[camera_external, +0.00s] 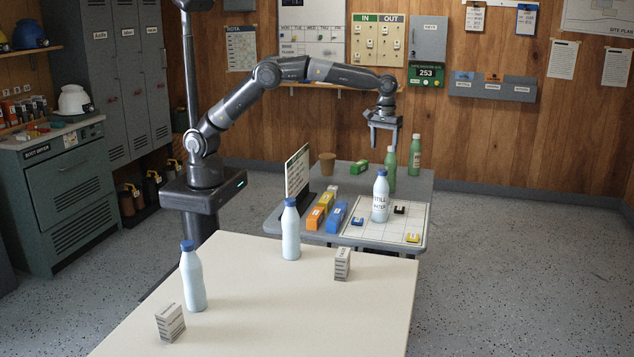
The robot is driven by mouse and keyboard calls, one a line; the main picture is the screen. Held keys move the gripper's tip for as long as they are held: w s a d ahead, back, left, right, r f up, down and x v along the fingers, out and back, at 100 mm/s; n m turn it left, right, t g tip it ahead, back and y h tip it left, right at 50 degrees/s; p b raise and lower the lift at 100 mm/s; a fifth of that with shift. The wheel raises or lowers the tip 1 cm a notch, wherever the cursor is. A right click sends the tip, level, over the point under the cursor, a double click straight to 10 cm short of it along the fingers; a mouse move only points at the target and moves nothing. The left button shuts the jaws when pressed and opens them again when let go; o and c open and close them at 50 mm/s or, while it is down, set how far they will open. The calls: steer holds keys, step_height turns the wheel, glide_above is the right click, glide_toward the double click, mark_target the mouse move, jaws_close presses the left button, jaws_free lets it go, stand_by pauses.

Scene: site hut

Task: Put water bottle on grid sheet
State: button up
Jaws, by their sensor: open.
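A white water bottle (380,198) with a blue cap and a "STILL WATER" label stands upright on the white grid sheet (387,233) on the grey table. My gripper (384,150) hangs above this bottle in the picture, fingers pointing down, open and empty. It is apart from the bottle; how far in depth I cannot tell. Two similar pale blue-capped bottles stand upright on the cream table in front, one near its back edge (290,232) and one at the left (193,278). Their labels are not visible from here.
Small blocks, dark (399,210) and yellow (412,238), sit on the sheet. Small cartons stand on the cream table (270,305).

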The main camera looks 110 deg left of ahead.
steer(key=s+r+m+t, duration=0.1)
steer(key=s+r+m, duration=0.2)
steer(key=s+r, duration=0.6)
steer(key=s+r+m+t, duration=0.25)
steer(key=s+r, duration=0.25)
steer(key=s, duration=0.7)
steer(key=s+d+f+m+t, duration=0.1)
steer(key=s+f+m, duration=0.2)
steer(key=s, duration=1)
steer(key=s+d+f+m+t, duration=0.1)
steer(key=s+m, duration=0.5)
steer(key=s, duration=0.7)
step_height(320, 180, down, 2)
steer(key=shift+d+f, duration=0.2)
steer(key=shift+d, duration=0.3)
